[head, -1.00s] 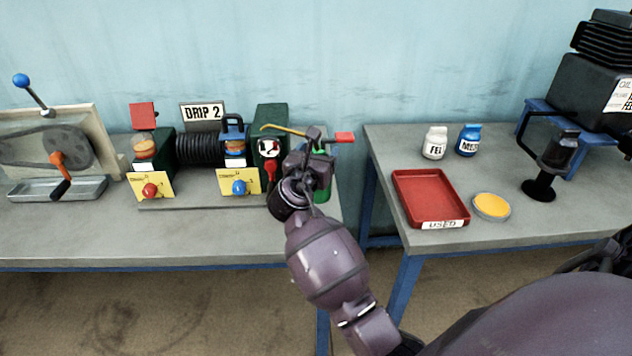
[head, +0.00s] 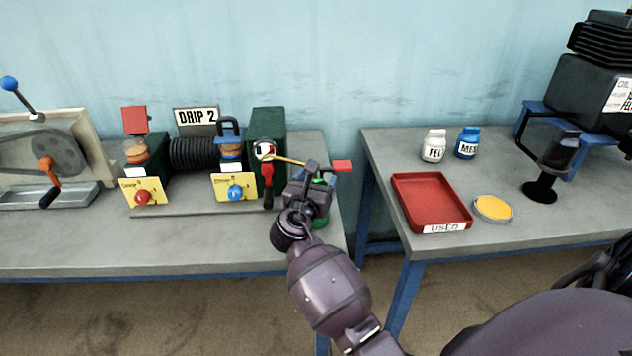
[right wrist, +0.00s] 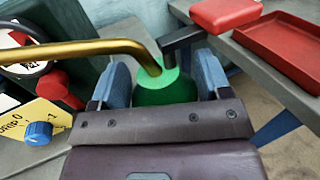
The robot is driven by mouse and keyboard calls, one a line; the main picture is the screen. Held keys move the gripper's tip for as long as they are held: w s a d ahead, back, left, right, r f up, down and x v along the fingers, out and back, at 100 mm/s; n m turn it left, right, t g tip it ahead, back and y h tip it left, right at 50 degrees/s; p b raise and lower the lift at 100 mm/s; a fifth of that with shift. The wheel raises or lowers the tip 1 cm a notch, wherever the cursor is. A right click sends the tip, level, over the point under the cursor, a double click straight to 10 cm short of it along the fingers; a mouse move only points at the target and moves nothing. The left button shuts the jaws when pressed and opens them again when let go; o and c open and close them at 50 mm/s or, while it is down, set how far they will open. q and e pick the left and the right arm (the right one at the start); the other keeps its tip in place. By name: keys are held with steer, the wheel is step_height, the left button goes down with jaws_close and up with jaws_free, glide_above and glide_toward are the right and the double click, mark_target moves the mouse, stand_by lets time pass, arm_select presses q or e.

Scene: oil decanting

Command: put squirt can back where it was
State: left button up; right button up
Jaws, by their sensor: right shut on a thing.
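The squirt can is a green can with a long brass spout and a red thumb lever. In the head view its green body (head: 320,216) shows low around my right gripper (head: 312,188), at the right end of the left bench. In the right wrist view the green can (right wrist: 165,88) stands between the two blue-grey fingers of my right gripper (right wrist: 163,85), which are shut on it. The spout points left toward the drip machine. The can looks upright; whether its base touches the bench is hidden. My left gripper is not in view.
The drip machine (head: 267,120) with its red-handled gauge stands just left of the can. Beyond a gap, the right bench holds a red USED tray (head: 430,200), a yellow-filled dish (head: 492,207), a white jar (head: 433,146) and a blue jar (head: 467,142).

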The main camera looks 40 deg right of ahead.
steer(key=o, duration=1.5)
steer(key=shift+f, duration=0.1)
steer(key=shift+r, duration=0.2)
steer(key=v, duration=1.2)
steer(key=shift+p, duration=0.4)
